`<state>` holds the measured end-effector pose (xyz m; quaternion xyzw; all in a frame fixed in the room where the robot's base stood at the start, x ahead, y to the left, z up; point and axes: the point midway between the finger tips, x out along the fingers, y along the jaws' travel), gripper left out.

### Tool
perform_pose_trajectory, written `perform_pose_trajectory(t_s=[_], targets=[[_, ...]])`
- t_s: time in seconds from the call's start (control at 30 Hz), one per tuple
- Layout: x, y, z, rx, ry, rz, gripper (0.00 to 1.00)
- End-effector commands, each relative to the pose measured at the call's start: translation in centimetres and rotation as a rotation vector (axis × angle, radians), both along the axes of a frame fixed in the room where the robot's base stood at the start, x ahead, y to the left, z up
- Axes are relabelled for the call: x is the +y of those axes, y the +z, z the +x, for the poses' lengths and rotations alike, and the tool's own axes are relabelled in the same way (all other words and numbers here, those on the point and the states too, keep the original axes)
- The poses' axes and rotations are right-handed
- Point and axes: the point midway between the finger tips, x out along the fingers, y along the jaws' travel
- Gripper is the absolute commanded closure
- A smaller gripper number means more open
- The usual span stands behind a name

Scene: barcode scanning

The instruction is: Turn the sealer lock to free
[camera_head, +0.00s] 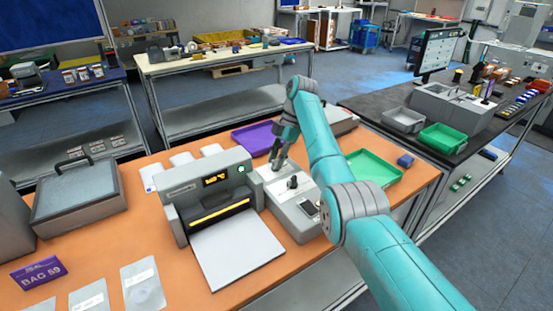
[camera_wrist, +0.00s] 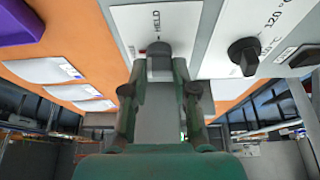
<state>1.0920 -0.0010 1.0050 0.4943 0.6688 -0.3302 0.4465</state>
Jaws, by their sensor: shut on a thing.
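The sealer (camera_head: 212,192) is a grey machine with a lit display and a white tray in front, on the orange bench. Its control box (camera_head: 297,213) stands at its right. The lock is a grey knob (camera_wrist: 158,47) on a white plate, just under the printed word HELD in the wrist view. My gripper (camera_wrist: 159,72) is shut on this lock knob, with a finger on each side. In the head view my gripper (camera_head: 276,164) reaches down onto the box's back part, and the knob cannot be made out there. No FREE label is readable.
A black dial (camera_wrist: 243,54) marked 120 °C sits to the right of the lock in the wrist view. A purple tray (camera_head: 256,137) lies behind the box, and a green tray (camera_head: 375,168) lies right of my arm. White pouches (camera_head: 143,287) lie at the front left.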

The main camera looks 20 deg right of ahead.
Motion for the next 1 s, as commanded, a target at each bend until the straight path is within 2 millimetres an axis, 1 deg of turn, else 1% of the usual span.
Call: perform_pose_trajectory(t_s=[0.2, 0.57, 0.6, 0.67, 0.7, 1.0], targets=[[-0.07, -0.02, 0.02, 0.0, 0.029, -0.001, 1.0], [-0.07, -0.02, 0.03, -0.001, 0.032, -0.002, 1.0], [-0.07, -0.02, 0.03, -0.001, 0.031, -0.002, 0.67], [-0.07, -0.02, 0.03, -0.001, 0.031, -0.002, 0.52], [-0.06, -0.02, 0.03, 0.0, 0.031, -0.001, 0.47], [-0.06, 0.1, 0.05, -0.001, 0.031, -0.001, 0.47]])
